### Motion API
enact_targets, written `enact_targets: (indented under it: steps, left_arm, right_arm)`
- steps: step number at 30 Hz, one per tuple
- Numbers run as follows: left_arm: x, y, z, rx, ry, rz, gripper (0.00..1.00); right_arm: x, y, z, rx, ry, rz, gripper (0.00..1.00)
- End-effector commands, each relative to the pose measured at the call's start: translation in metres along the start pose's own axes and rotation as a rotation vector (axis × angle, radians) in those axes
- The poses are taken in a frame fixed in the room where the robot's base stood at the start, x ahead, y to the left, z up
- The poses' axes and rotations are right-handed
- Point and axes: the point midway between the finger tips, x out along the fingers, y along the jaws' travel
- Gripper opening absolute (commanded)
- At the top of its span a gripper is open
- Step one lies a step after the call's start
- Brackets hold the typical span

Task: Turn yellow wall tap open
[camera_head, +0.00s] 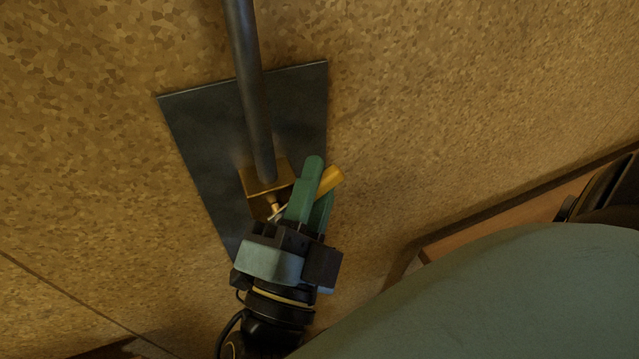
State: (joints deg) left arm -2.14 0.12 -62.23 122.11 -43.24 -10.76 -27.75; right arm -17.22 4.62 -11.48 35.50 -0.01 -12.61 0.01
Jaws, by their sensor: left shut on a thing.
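The yellow tap handle (330,179) shows to the right of a brass valve body (268,182) at the lower end of a dark pipe. My left gripper (314,184) comes up from below and is shut on the yellow handle, with its green fingers around it. The yellow end sticks out past the fingers to the right. The fingers hide the middle of the handle. A small brass stem (276,207) shows between the valve body and the fingers. My right gripper is not in view.
The dark pipe (247,80) runs up from the valve in front of a dark rectangular plate (195,120) on the mottled tan wall (420,90). A large grey-green rounded surface fills the lower right. The wall right of the tap is clear.

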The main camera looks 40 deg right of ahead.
Motion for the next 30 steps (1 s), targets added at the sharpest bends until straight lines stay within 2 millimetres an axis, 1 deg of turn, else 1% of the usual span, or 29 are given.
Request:
enact_targets:
  steps: [1, 4, 17, 18, 23, 30]
  left_arm:
    - [-0.0011, 0.0017, 0.0006, -0.013, -0.001, -0.009, 0.00]
    - [-0.0005, -0.0003, 0.0002, -0.025, 0.000, -0.023, 0.00]
    - [0.0001, -0.0022, -0.0004, -0.034, 0.001, -0.031, 0.00]
    - [0.0001, -0.0022, -0.0004, -0.034, 0.001, -0.031, 0.19]
    - [0.0001, -0.0023, -0.0004, -0.033, 0.001, -0.031, 0.40]
    - [0.0000, -0.0023, -0.0003, -0.033, 0.000, -0.031, 0.40]
  right_arm:
    - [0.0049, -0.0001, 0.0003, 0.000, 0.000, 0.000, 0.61]
    - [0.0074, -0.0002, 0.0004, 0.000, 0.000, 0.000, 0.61]
    - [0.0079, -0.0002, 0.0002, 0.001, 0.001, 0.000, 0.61]
    - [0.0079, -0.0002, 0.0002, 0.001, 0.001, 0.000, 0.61]
    - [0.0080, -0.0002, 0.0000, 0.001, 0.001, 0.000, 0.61]
    - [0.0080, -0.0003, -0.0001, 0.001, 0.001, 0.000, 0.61]
